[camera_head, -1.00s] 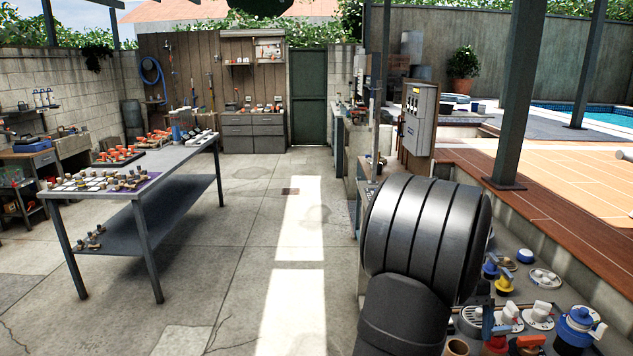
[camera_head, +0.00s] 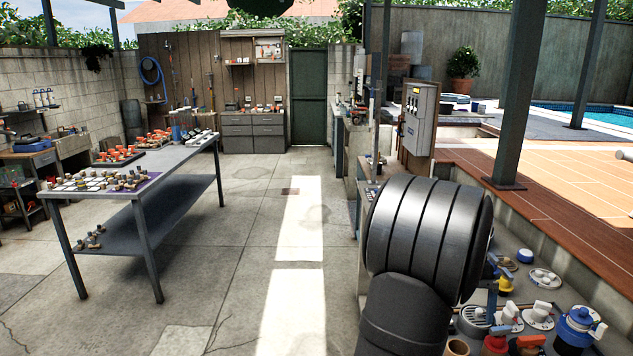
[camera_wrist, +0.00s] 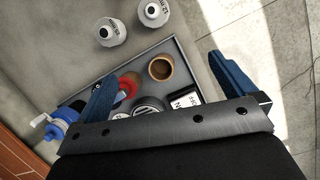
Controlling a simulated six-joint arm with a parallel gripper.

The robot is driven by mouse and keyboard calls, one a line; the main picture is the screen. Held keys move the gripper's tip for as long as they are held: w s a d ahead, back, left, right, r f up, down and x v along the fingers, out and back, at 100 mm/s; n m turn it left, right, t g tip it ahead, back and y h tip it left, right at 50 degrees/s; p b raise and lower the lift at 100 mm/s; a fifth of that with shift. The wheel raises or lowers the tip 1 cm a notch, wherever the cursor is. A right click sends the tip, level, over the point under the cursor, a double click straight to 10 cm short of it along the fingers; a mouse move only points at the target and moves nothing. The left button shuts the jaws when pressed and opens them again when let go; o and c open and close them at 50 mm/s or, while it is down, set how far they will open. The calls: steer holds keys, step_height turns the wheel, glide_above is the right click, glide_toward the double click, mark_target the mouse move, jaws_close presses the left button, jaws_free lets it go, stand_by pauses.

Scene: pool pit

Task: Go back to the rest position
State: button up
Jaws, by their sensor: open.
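My gripper (camera_wrist: 165,80) is open in the wrist view, with two blue fingers spread wide and nothing held between them. It hangs above a grey tray (camera_wrist: 152,58) that holds a brown cup (camera_wrist: 160,68), a red ring-shaped part (camera_wrist: 128,85) and a dark round part (camera_wrist: 150,104). In the head view my dark arm link covers the lower right, and only a bit of blue finger shows behind it. I cannot tell the height of the fingers above the tray.
Two white bottles (camera_wrist: 112,31) stand beyond the tray. A blue valve (camera_head: 578,328) and white-handled fittings (camera_head: 540,315) crowd the right counter. A grey electrical box (camera_head: 416,118) stands behind my arm. A long workbench (camera_head: 180,157) is at left, with clear floor between.

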steer(key=w+d+f+m+t, duration=0.1)
steer(key=d+f+m+t, duration=0.2)
steer(key=f+m, duration=0.55)
steer(key=s+d+r, duration=0.2)
steer(key=s+r, duration=0.2)
steer(key=s, duration=0.4)
steer(key=s+d+r, duration=0.1)
steer(key=s+r, duration=0.3)
steer(key=s, duration=0.4)
steer(key=shift+d+r+m, duration=0.35)
steer(key=shift+d+m, duration=0.05)
steer(key=shift+m, duration=0.05)
